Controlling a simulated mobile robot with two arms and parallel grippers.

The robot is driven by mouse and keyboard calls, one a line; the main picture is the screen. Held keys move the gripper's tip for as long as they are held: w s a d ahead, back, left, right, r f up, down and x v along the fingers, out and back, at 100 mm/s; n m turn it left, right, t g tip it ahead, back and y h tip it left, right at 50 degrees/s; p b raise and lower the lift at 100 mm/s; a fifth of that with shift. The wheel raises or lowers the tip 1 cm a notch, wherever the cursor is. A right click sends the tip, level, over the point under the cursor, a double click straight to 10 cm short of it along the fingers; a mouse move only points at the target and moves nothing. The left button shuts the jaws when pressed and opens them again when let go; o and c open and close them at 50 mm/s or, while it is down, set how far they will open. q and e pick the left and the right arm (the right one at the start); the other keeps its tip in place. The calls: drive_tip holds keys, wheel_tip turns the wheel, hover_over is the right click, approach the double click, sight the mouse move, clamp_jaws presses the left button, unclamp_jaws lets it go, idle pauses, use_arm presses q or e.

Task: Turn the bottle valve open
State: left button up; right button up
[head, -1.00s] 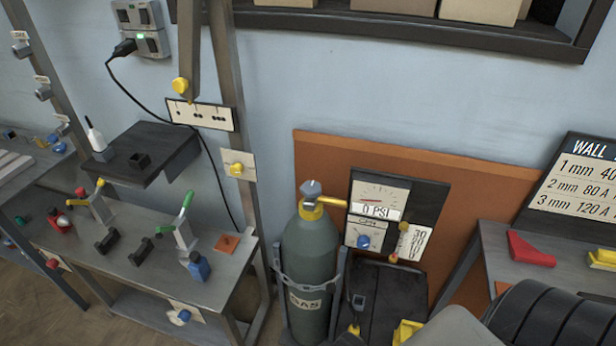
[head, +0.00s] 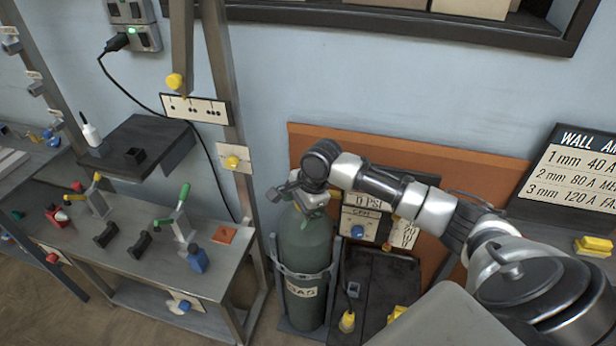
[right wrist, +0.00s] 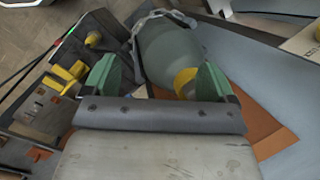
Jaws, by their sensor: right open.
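The green gas bottle (head: 304,245) stands upright in its metal holder in the head view. My right gripper (head: 292,194) is at the top of the bottle and hides the valve there. In the right wrist view the open gripper (right wrist: 158,66) has its green fingers apart, with the bottle (right wrist: 168,52) showing beyond and between them. The yellow valve collar (right wrist: 184,78) shows close to the right finger. The grey valve knob cannot be made out, and I cannot tell whether the fingers touch it. My left gripper is out of view.
The gauge panel (head: 352,217), reading 0 PSI, stands right of the bottle, partly behind my arm. A grey bench (head: 140,262) with clamps and a metal post (head: 234,140) are to the left. A dark shelf (head: 450,22) hangs above.

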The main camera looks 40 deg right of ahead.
drive_tip(key=w+d+r+m+t, duration=0.1)
drive_tip(key=w+d+r+m, duration=0.4)
drive_tip(key=d+r+m, duration=0.5)
drive_tip(key=shift+n, duration=0.3)
drive_tip(key=x, duration=0.7)
drive_tip(key=p+x, duration=0.1)
drive_tip(key=x, duration=0.3)
drive_tip(key=shift+w+d+f, duration=0.15)
drive_tip(key=shift+d+f, duration=0.05)
drive_tip(key=shift+d, duration=0.15)
